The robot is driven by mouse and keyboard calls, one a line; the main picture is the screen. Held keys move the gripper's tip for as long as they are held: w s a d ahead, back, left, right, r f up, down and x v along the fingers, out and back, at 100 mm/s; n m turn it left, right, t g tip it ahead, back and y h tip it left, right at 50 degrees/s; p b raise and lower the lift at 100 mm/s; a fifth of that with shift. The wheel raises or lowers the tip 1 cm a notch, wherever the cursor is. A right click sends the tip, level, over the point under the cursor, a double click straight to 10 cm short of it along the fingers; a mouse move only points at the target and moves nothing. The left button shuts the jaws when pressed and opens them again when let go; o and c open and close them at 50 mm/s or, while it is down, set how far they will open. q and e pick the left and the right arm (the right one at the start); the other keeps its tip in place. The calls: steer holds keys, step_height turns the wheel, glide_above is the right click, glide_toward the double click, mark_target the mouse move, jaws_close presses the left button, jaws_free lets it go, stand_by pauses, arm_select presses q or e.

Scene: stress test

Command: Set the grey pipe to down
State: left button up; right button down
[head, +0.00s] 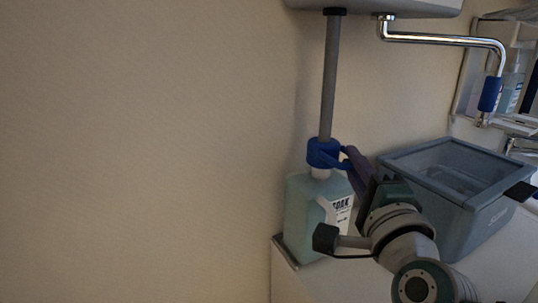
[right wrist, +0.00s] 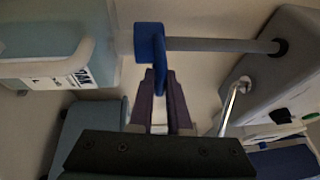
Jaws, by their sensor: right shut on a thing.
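The grey pipe (head: 329,80) hangs almost straight down from the underside of a wall unit (head: 405,6). A blue collar (head: 322,153) with a side tab is on its lower end, just above the neck of a soap-like bottle (head: 305,215). My right gripper (head: 352,161) is shut on the blue tab, coming from the lower right. In the right wrist view the pipe (right wrist: 225,45) runs sideways from the collar (right wrist: 148,42), and the purple fingers (right wrist: 160,88) meet at the tab. Whether the collar touches the bottle is unclear. My left gripper is not in view.
A chrome pipe (head: 440,39) with a blue sleeve (head: 490,94) hangs on the right. A grey-blue bin (head: 480,215) stands on the white counter (head: 335,285), close to my right arm. A mirror cabinet and tap are at far right. The left wall is bare.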

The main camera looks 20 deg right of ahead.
arm_select(q)
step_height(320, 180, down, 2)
steer(key=shift+b, duration=0.3)
arm_select(e)
step_height(320, 180, down, 2)
steer(key=shift+s+f, duration=0.1)
steer(key=c, duration=0.9)
jaws_free()
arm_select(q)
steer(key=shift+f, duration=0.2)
arm_select(e)
steer(key=v, duration=0.9)
steer(key=shift+s+a, duration=0.1)
steer(key=shift+s, duration=0.3)
